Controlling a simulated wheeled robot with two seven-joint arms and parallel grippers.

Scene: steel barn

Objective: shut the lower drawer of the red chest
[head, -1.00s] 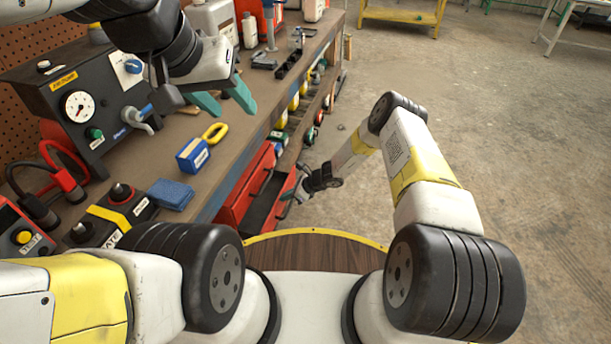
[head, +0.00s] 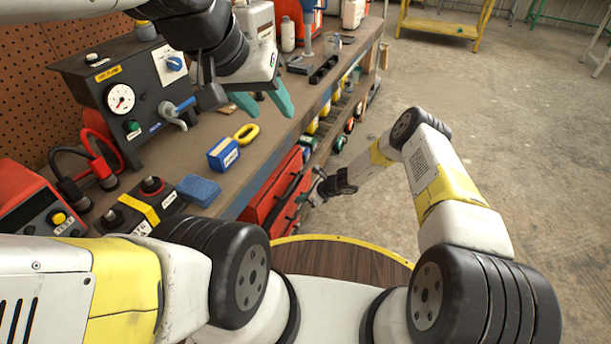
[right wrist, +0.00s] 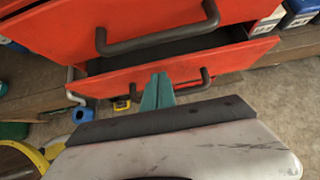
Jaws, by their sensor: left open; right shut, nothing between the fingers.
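The red chest (head: 264,201) stands under the workbench, left of my right gripper (head: 314,193). In the right wrist view, the upper drawer (right wrist: 60,35) has a dark bar handle. The lower drawer (right wrist: 225,60) below it sticks out, with a dark strip of its inside showing. My right gripper (right wrist: 158,90) is shut and empty, its teal fingertips at the lower drawer's front beside the handle (right wrist: 190,84); I cannot tell for certain whether they touch. My left gripper (head: 264,104) is open and empty above the bench top.
Shelves with bottles lie beyond the chest. The concrete floor (head: 500,130) to the right is clear.

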